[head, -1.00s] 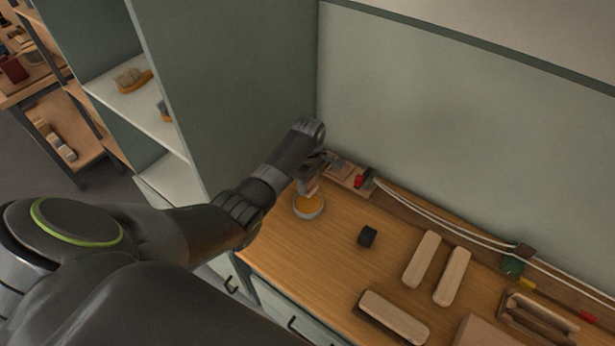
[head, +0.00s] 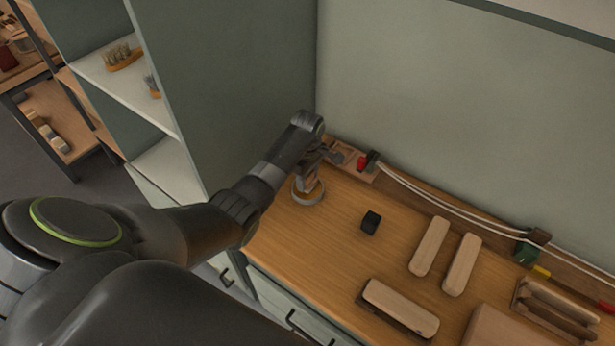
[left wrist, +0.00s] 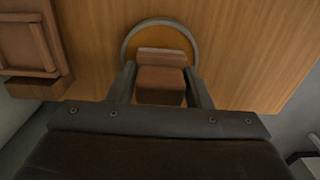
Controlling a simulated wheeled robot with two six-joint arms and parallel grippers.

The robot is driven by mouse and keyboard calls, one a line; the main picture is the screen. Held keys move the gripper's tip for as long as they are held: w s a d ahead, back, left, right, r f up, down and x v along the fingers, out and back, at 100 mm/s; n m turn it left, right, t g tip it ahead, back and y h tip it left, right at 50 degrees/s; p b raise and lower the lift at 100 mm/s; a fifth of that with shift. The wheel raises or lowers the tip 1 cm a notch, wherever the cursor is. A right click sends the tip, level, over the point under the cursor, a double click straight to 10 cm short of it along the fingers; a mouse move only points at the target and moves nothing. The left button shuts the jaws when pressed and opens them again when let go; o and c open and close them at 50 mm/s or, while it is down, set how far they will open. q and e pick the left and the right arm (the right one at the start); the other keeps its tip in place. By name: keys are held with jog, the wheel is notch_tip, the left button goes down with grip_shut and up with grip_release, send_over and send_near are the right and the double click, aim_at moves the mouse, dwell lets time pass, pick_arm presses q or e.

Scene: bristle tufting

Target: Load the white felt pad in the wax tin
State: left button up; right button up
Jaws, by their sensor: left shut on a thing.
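The wax tin (head: 307,200) is a round grey tin near the left end of the wooden bench. Its grey rim and orange-brown wax show in the left wrist view (left wrist: 160,24). My left gripper (head: 310,176) is directly above the tin, pointing down. In the left wrist view my left gripper (left wrist: 160,88) is shut on a brown block (left wrist: 160,85) with a pale strip, the felt pad (left wrist: 161,51), at its far end. The pad overlaps the inside of the tin in that view. Whether it touches the wax is hidden. My right gripper is not in view.
A small black block (head: 370,222) lies right of the tin. Several pale wooden blocks (head: 429,246) lie farther right. A wooden tray (head: 340,158) and a red piece stand behind the tin by the wall. A tall green cabinet (head: 230,90) rises at the left.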

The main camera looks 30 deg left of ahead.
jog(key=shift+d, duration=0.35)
pick_arm(q)
jog(key=shift+f, duration=0.45)
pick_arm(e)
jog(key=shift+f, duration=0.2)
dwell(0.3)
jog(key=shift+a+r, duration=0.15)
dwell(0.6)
pick_arm(q)
jog(key=shift+s+f, duration=0.1)
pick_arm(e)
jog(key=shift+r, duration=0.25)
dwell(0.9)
